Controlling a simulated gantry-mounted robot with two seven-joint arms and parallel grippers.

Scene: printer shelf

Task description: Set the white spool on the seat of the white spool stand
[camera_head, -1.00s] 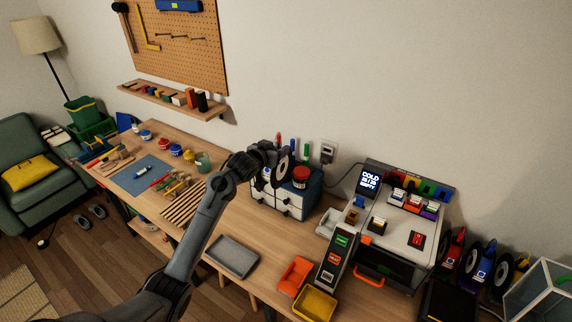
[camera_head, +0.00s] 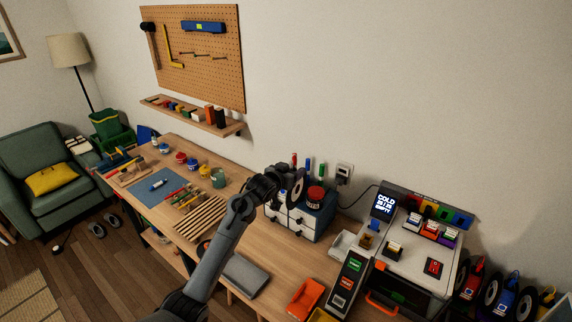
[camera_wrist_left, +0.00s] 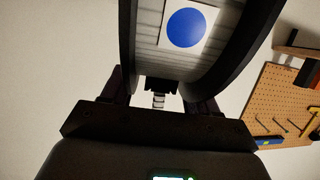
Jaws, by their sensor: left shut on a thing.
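The white spool (camera_wrist_left: 150,45) has black flanges, pale filament and a white label with a blue disc. It fills the top of the left wrist view. My left gripper (camera_wrist_left: 158,98) is shut on its near edge. In the head view my left gripper (camera_head: 281,186) and the spool (camera_head: 298,191), seen nearly edge-on, are in front of the drawer unit, held up off the bench. I cannot make out a white spool stand. At the right edge stand spools on red (camera_head: 475,278), blue (camera_head: 501,294) and yellow holders (camera_head: 546,301). My right gripper is out of view.
The small drawer unit (camera_head: 313,225) carries pens and a red-lidded jar (camera_head: 315,197). A grey tray (camera_head: 245,273) lies near the bench's front edge. Bare bench shows between them.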

